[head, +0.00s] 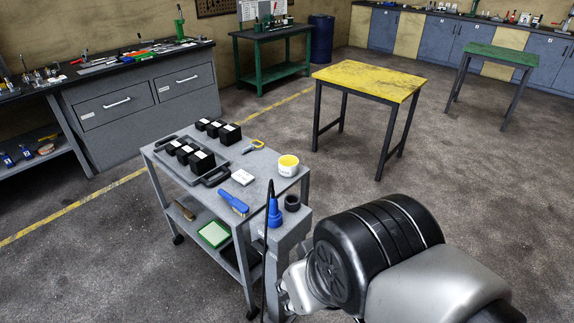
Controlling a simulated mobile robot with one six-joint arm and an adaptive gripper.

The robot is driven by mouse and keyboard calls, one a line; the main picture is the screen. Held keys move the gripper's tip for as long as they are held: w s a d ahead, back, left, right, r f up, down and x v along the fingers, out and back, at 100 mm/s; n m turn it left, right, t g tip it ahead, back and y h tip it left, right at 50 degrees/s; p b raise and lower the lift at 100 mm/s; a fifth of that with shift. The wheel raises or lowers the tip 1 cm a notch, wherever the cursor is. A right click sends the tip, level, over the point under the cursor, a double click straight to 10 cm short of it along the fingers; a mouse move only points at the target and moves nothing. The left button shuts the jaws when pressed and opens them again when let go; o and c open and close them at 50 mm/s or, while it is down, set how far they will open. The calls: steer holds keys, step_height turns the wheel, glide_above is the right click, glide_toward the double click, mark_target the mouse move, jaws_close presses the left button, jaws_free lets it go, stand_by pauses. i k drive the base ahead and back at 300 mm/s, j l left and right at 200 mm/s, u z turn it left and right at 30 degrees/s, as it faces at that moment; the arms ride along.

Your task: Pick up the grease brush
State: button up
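A brush with a blue handle and pale bristles (233,203) lies near the front edge of the grey trolley's top (262,178). It is the only brush I can make out on that top, and nothing touches it from above. My arm fills the lower right of the head view. Metal parts at its near end (291,290) may belong to my gripper, to the right of the trolley and apart from the brush. I cannot make out the fingertips.
A yellow table (369,80) stands behind.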

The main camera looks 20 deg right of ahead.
mark_target(239, 206)
steer(key=i+l+u, duration=0.1)
steer(key=i, duration=0.3)
steer(key=i+l, duration=0.2)
steer(key=i, duration=0.2)
steer(key=i+l+u, duration=0.15)
steer(key=i, duration=0.25)
